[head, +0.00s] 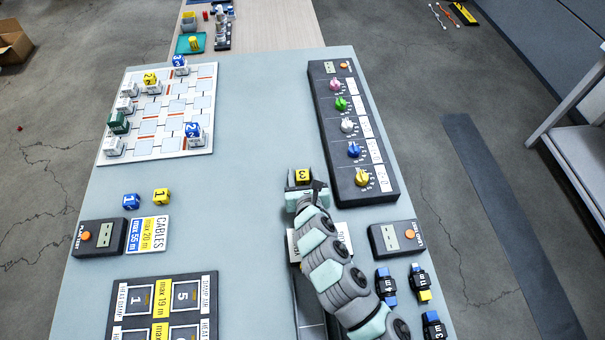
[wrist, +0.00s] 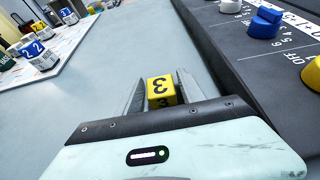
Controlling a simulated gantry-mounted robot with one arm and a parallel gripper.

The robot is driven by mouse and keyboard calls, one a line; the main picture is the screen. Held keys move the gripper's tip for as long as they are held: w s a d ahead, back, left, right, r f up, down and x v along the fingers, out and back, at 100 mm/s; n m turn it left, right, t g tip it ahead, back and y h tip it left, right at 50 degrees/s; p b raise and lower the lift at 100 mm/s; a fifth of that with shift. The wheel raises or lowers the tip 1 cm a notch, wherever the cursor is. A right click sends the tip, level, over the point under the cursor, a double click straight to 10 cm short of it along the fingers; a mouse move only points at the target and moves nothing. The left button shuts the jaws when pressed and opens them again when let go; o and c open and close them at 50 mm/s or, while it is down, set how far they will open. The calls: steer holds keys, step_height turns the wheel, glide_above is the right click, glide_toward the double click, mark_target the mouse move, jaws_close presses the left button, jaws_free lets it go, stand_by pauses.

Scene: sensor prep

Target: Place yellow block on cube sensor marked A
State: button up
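A yellow block marked 3 (head: 303,176) is between the two fingers of my gripper (wrist: 162,92). In the wrist view the fingers touch both sides of the yellow block (wrist: 161,88); whether it is clear of the table is hard to tell. A white board (head: 172,150) at the left carries several white cube sensors, some bare, such as one at the front left (head: 113,147). A yellow block marked 2 (head: 150,78) and blue blocks marked 3 (head: 179,61) and 2 (head: 192,129) sit on others. I cannot read an A on any cube.
A black panel with coloured knobs (head: 350,125) stands close to the right of my gripper. A blue block (head: 131,201) and a yellow block (head: 161,196), both marked 1, lie left near a cables card (head: 148,235). The grey table between board and panel is clear.

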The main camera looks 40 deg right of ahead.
steer(key=shift+o, duration=0.8)
steer(key=shift+r, duration=0.25)
steer(key=p+v, duration=0.3)
steer(key=v, duration=0.8)
steer(key=shift+o, duration=0.4)
steer(key=shift+s+a+r, duration=0.15)
steer(key=shift+s+a, duration=0.2)
steer(key=shift+s, duration=0.05)
